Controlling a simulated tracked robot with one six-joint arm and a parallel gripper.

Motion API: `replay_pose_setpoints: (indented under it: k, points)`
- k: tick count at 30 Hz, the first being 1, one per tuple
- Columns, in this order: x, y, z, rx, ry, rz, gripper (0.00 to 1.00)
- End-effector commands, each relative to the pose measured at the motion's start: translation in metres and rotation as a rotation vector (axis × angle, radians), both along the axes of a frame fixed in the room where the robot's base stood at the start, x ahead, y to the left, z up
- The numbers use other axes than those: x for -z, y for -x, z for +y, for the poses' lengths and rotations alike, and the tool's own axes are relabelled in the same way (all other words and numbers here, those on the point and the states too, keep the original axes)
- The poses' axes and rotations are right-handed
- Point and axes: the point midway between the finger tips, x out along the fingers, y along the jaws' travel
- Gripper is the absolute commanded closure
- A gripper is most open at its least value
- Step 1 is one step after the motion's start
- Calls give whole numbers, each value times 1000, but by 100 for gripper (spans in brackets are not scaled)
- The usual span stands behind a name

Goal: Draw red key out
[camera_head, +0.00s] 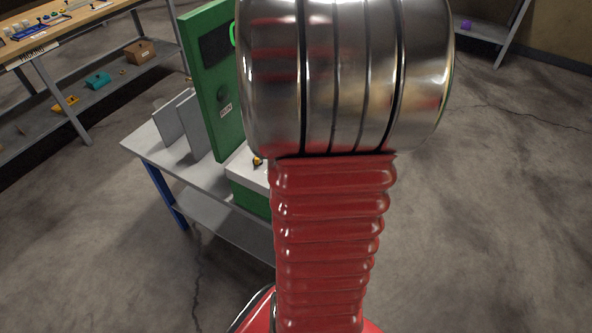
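No red key can be made out in the head view. A tall green cabinet (206,122) with a dark window and a small white label stands on a grey table (150,146). A bright green curved part (233,36) shows at its right edge, partly cut off by my arm. A low green box with a pale top (250,199) sits in front of the cabinet, with a small black and yellow item (257,162) on it. My gripper is not in view. My red ribbed arm and its metal joint hide the middle of the picture and the table's right part.
Grey panels (183,123) lean left of the cabinet. A wooden workbench (75,22) with small items and a lower shelf holding boxes, one brown (139,52), stands at far left. Another shelf (484,30) is at top right. The concrete floor (500,200) at right is clear.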

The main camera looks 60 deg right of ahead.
Motion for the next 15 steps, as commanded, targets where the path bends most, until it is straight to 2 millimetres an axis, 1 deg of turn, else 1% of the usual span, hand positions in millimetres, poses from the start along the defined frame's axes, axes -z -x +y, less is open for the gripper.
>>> replay_pose_setpoints:
  k: [15]
  points:
    - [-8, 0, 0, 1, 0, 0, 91]
